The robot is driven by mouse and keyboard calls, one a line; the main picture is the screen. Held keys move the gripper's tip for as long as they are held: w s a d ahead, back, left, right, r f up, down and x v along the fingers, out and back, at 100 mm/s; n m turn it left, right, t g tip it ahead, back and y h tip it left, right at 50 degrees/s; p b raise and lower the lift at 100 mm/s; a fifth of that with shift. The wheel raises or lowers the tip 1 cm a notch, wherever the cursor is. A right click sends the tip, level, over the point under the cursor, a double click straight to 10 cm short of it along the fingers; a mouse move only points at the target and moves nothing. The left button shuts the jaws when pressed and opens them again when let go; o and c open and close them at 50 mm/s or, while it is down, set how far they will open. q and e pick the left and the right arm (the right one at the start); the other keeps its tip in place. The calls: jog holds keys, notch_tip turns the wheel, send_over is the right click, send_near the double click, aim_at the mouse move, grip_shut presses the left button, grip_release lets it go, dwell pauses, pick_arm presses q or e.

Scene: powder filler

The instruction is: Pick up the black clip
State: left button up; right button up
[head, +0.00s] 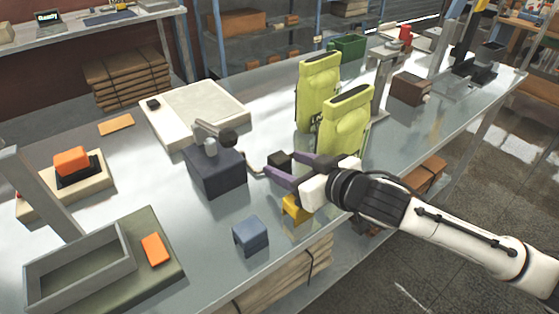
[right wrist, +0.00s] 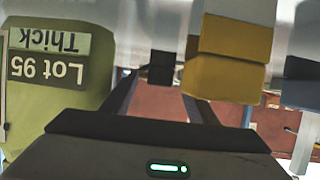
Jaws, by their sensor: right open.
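The black clip (head: 279,159) looks like a small dark block on the metal table, at the tips of my right gripper (head: 275,165). The gripper reaches in from the right, its two purple fingers apart, one on either side of the clip. In the right wrist view the clip (right wrist: 162,68) hangs upside down in the picture, between the dark fingers (right wrist: 162,92). I cannot tell whether either finger touches it. My left gripper is out of view.
A yellow block (head: 295,208) and a blue-grey block (head: 250,235) stand near the front edge. A dark box with a lever (head: 215,170) is left of the fingers. Two yellow-green bags (head: 345,125) stand behind the gripper. A grey tray (head: 80,268) is front left.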

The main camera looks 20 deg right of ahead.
aim_at(284, 161)
jog(key=shift+x, duration=1)
jog(key=c, duration=1.1)
notch_tip(284, 161, up, 18)
jog(key=shift+p, duration=0.75)
